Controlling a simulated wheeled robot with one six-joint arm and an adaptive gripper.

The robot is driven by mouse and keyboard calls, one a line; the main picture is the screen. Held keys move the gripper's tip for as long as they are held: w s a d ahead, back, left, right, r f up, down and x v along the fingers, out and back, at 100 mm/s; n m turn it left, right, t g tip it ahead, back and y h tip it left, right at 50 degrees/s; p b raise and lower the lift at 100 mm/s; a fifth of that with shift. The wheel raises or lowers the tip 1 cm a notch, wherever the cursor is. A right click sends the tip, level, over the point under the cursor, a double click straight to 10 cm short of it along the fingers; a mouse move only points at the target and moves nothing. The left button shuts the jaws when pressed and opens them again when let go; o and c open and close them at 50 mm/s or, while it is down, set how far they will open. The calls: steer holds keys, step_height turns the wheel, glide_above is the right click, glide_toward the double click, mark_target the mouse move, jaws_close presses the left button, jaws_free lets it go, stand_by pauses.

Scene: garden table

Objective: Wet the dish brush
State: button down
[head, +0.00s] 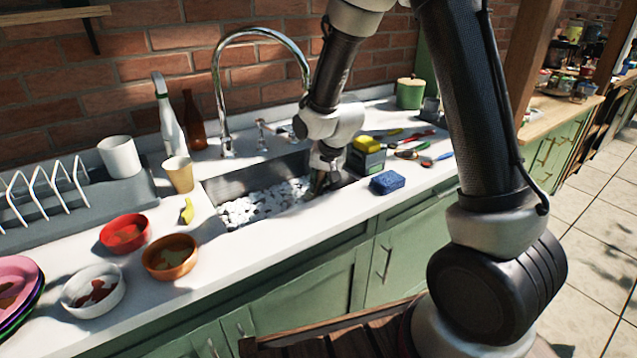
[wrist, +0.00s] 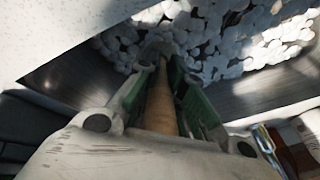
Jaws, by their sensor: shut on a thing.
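My gripper (head: 320,182) reaches down into the right end of the sink (head: 243,183). In the wrist view my gripper (wrist: 162,72) is shut on the wooden handle of the dish brush (wrist: 161,108), which runs lengthwise between the two fingers. The brush's far end points to the white foam (wrist: 215,45) and is hard to make out there. I cannot tell whether the head touches water. In the head view the foam (head: 260,205) fills the sink, and my gripper hides the brush. The curved chrome tap (head: 218,85) stands behind the sink.
A blue sponge (head: 387,182) and a caddy with a yellow sponge (head: 367,155) stand right of the sink. A tan cup (head: 179,174), a red bowl (head: 125,232) and an orange bowl (head: 170,257) are on its left. Several utensils lie at the back right.

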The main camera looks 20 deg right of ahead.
step_height(320, 180, up, 15)
stand_by(0.8)
stand_by(0.5)
